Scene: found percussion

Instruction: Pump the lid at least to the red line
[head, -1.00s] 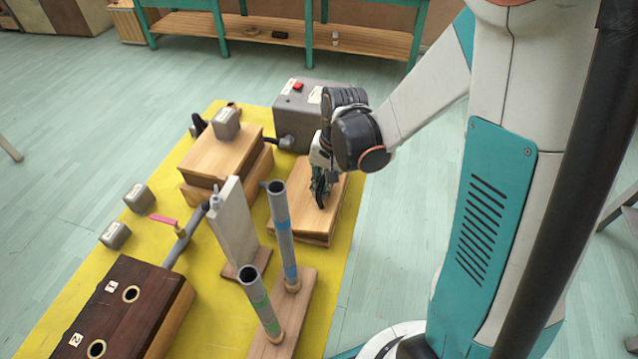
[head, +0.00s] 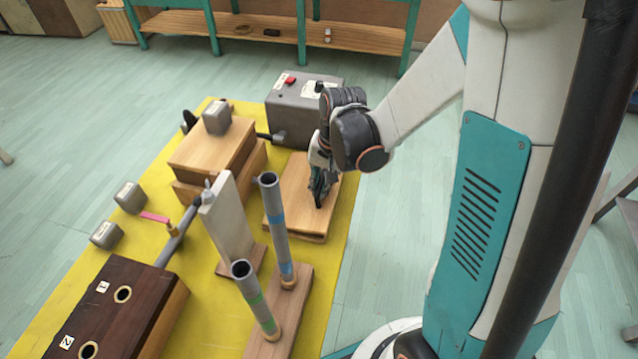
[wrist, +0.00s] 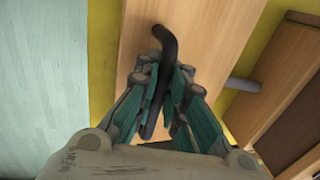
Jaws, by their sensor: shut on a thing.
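A light wooden lid (head: 296,205) lies over a wooden base at the right side of the yellow mat. A dark curved handle (wrist: 163,45) stands on it in the wrist view. My gripper (head: 318,203) reaches down to the lid, and in the wrist view its teal fingers (wrist: 163,85) are closed around the handle. In the head view my gripper hides most of the handle. The lid looks nearly flat on its base. I cannot make out a red line in either view.
Two grey upright pipes (head: 275,225) and a pale upright board (head: 230,220) stand close to the lid. A grey box (head: 303,100) with a red button is behind it. A stacked wooden box (head: 212,150) is at left. Floor at right is clear.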

